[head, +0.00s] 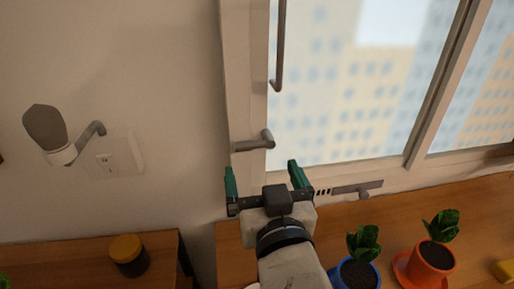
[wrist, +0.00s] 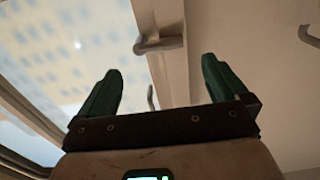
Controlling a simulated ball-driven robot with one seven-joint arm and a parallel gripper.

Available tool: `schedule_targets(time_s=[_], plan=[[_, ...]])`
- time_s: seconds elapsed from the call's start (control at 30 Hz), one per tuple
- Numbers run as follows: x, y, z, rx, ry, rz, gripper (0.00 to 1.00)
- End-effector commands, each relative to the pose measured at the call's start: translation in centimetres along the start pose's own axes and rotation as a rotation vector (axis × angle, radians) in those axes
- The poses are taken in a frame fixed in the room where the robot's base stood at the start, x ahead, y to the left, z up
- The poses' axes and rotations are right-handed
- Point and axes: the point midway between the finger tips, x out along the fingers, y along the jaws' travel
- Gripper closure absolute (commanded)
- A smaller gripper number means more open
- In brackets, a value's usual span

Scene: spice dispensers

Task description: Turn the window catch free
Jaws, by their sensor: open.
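The window catch (head: 254,142) is a grey lever on the left side of the white window frame (head: 246,80). It lies roughly level in the head view, with its round knob end to the right. It also shows in the wrist view (wrist: 158,44), near the top middle. My gripper (head: 262,170) is open and empty, its two green fingers spread. In the head view the fingers appear just below the catch, one on either side. In the wrist view my gripper (wrist: 161,67) has the catch beyond its fingertips, and I see no contact.
A thin grey bar handle (head: 281,45) hangs above the catch. A metal stay (head: 350,189) runs along the window's lower edge. A blue pot (head: 357,273) and an orange pot (head: 432,258) with plants stand at lower right. A wall lamp (head: 48,130) and a yellow-lidded jar (head: 128,256) are left.

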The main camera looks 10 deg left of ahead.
Motion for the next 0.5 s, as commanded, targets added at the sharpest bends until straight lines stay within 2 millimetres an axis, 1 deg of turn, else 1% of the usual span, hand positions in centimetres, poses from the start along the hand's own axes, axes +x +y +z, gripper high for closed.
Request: schedule_targets(time_s=[0.03,0.1,0.3,0.4,0.5], plan=[[1.0,0.0,-0.1,-0.001,-0.001,0.002,0.00],[2.4,0.1,-0.1,0.000,-0.001,0.002,0.00],[5.6,0.1,0.0,-0.001,-0.002,0.002,0.00],[6.6,0.1,0.0,-0.001,-0.003,0.002,0.00],[7.3,0.1,0.1,-0.001,-0.002,0.001,0.00]])
